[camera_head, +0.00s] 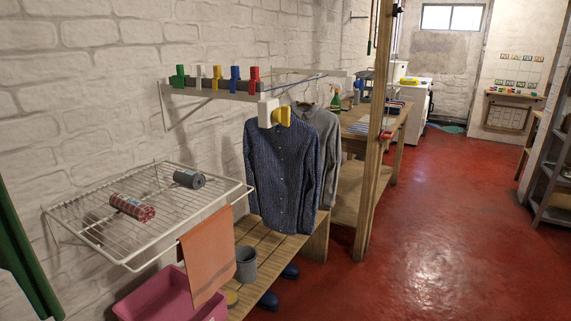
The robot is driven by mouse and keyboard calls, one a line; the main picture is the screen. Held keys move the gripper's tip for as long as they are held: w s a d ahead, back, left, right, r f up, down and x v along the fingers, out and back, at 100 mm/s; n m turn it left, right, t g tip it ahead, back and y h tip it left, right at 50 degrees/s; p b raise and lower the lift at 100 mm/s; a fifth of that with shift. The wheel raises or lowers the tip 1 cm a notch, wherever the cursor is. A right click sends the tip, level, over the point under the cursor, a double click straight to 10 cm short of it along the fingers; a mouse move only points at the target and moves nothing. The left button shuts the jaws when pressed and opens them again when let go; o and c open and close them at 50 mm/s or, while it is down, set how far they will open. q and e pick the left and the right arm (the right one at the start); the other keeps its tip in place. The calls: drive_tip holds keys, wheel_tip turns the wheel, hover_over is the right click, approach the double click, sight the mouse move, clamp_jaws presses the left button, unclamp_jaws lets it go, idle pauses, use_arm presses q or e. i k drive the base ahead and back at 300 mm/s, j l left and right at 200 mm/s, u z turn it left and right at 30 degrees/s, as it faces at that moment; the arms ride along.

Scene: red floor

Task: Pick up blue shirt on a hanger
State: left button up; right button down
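A dark blue patterned long-sleeved shirt (283,175) hangs by the white wall, in front of a grey shirt (328,150) that it partly covers. The blue shirt's hanger is mostly hidden; a white and yellow piece (270,113) covers its collar area, and I cannot tell what that piece is. Thin hook-like lines show above the grey shirt. Neither of my grippers is in view.
A white wire rack (150,252) with two rolls and an orange towel (208,255) juts from the wall at left. Below are a pink tub (165,300), a wooden bench (262,240) and blue boots. A wooden post (374,170) stands right of the shirts. The red floor (440,220) is open at right.

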sight(284, 162)
drive_tip(key=i+l, duration=0.2)
drive_tip(key=l, duration=0.15)
drive_tip(key=i+l+u, duration=0.1)
drive_tip(key=i+l, duration=0.35)
drive_tip(key=l, duration=0.3)
drive_tip(key=i+l+u, duration=0.1)
drive_tip(key=l, duration=0.25)
drive_tip(key=i+l, duration=0.3)
drive_tip(key=i+l+u, duration=0.1)
drive_tip(key=l, duration=0.4)
drive_tip(key=i+l, duration=0.3)
drive_tip(key=l+u, duration=0.05)
drive_tip(key=l, duration=0.05)
